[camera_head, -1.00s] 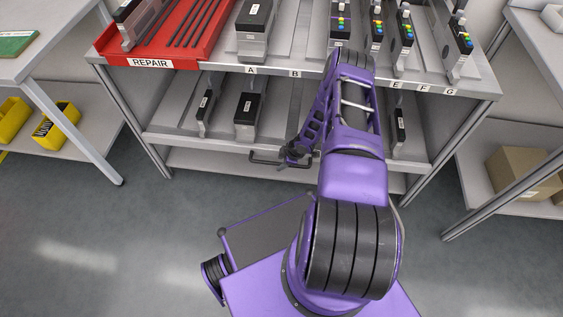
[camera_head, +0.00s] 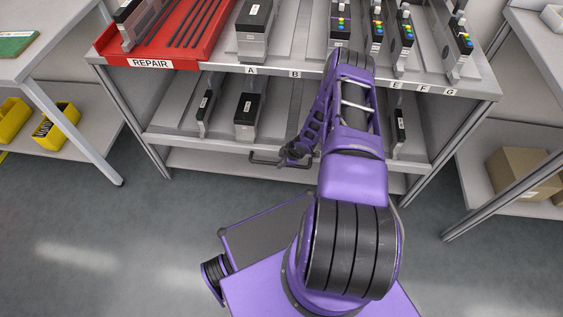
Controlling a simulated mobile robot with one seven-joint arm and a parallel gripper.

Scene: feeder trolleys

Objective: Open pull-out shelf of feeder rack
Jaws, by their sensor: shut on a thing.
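The feeder rack is a grey trolley with a labelled top shelf (camera_head: 215,66) and a lower pull-out shelf (camera_head: 200,145). The pull-out shelf has a dark bar handle (camera_head: 268,160) on its front edge. Several black and grey feeders stand on it, such as one near the middle left (camera_head: 247,112). My gripper (camera_head: 288,157) is at the right part of the handle, shut on it. The fingers are small and dark in this view.
A red REPAIR tray (camera_head: 150,63) and several feeders sit on the top shelf. A table with yellow bins (camera_head: 55,125) stands at left. A shelf with a cardboard box (camera_head: 522,172) stands at right. The floor before the rack is clear at left.

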